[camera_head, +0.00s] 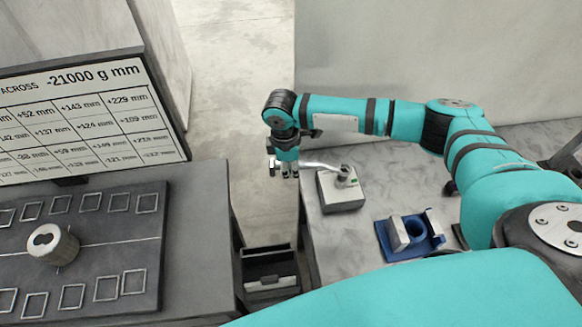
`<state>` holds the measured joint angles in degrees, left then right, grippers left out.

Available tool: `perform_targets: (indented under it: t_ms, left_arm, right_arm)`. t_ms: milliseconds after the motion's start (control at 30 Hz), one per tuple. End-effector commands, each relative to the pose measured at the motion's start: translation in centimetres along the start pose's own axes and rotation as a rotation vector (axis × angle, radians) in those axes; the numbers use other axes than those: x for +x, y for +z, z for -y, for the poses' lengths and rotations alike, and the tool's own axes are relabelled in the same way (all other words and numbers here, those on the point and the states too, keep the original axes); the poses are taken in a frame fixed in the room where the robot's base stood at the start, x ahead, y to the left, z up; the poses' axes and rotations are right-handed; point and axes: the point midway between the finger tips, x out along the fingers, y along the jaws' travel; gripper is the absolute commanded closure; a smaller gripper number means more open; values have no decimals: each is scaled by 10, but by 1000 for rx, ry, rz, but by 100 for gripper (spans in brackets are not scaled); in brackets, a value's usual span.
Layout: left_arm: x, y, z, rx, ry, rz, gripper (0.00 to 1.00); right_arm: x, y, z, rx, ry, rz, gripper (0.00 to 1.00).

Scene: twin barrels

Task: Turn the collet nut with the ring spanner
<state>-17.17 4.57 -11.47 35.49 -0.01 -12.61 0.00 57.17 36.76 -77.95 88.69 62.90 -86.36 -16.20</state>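The ring spanner (319,165) is a silver bar with a slight bend. Its right end is at the collet nut (345,173), a small metal part on top of a grey block (341,196); whether the ring is fully seated around the nut is too small to tell. A small green mark shows by the nut. My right gripper (285,172) reaches in from the right, points down, and appears shut on the spanner's left end, just beyond the table's left edge. The fingers hide that end. My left gripper is not in view.
A blue fixture with a grey block (407,234) stands right of the nut's block. A dark bin (270,270) sits between the tables. The left table carries a dark board (105,250) with outlined squares and a metal cylinder (54,244), before a number sign (85,125).

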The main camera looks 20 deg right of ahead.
Motion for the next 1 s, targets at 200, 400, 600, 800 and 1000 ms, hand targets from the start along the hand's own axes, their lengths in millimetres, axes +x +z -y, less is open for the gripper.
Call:
perform_targets:
  t_ms: [200,400,600,800,1000]
  left_arm:
    - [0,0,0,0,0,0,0]
    - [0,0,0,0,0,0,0]
    - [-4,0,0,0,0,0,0]
    - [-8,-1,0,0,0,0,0]
    - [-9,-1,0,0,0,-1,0]
  right_arm:
    - [0,0,0,0,1,-1,100]
    - [-1,0,0,0,0,-1,100]
    - [-1,0,0,0,-1,-1,100]
    - [-2,0,0,0,-2,-1,100]
    - [-1,0,0,0,-3,-1,100]
